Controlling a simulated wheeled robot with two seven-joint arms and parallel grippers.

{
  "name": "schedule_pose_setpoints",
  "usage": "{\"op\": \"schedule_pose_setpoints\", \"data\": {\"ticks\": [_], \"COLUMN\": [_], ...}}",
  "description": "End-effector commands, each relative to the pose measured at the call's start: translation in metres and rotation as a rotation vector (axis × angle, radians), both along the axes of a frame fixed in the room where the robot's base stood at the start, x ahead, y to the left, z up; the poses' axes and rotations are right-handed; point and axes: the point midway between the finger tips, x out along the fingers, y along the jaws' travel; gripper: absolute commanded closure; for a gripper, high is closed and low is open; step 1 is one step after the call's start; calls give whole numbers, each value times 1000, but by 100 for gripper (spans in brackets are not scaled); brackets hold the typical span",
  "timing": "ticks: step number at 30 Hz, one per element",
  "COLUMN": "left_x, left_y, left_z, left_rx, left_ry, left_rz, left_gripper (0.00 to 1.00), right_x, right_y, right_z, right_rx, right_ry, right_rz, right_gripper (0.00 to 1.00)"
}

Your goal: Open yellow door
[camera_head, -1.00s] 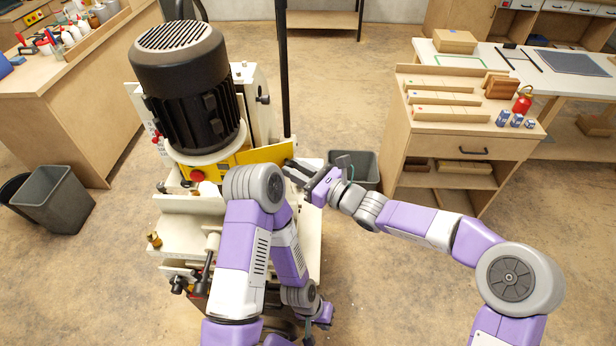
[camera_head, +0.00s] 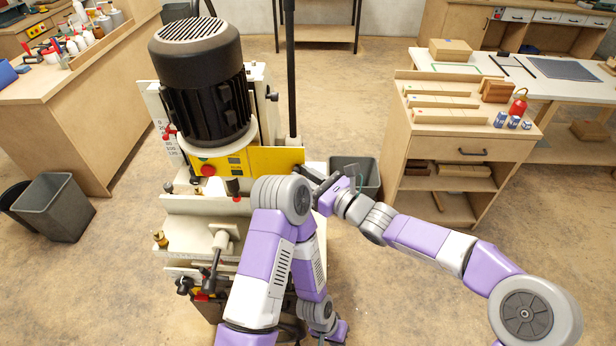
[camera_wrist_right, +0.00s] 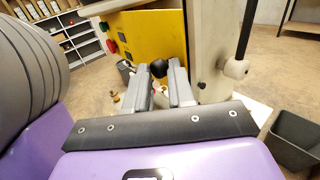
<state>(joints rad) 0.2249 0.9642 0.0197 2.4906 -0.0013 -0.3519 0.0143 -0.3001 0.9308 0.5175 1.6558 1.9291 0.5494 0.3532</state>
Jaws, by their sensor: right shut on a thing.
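The yellow door (camera_head: 275,160) is a flat panel on the front of the cream machine, below its black motor. It also shows in the right wrist view (camera_wrist_right: 150,35), with a black knob (camera_wrist_right: 158,67) on it. My right gripper (camera_head: 304,174) is at the right end of the door. In the right wrist view its fingers (camera_wrist_right: 160,78) are closed about the knob. My left gripper (camera_head: 335,330) hangs low at the front, away from the door, mostly hidden by its own arm; its fingers cannot be made out.
The machine (camera_head: 185,235) has a lever and knobs below the door. A grey bin (camera_head: 355,172) stands behind my right wrist. A wooden cabinet (camera_head: 455,155) with wood strips is to the right, a workbench (camera_head: 85,110) at left. Another bin (camera_head: 60,205) stands on open floor.

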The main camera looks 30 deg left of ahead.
Motion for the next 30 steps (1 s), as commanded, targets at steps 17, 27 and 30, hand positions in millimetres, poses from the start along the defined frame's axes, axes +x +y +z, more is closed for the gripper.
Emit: {"op": "schedule_pose_setpoints", "data": {"ticks": [17, 27, 30], "left_x": [0, 0, 0], "left_y": [0, 0, 0], "left_z": [0, 2, 4], "left_rx": [0, 0, 0], "left_ry": [0, 0, 0], "left_rz": [0, 0, 0], "left_gripper": [100, 100, 100], "right_x": [-21, -17, -14], "right_y": [12, -24, -45], "right_z": [1, 2, 1], "right_rx": [3, 3, 4], "right_ry": [0, 0, 1], "right_rz": [44, 31, 20], "right_gripper": [67, 67, 67]}}
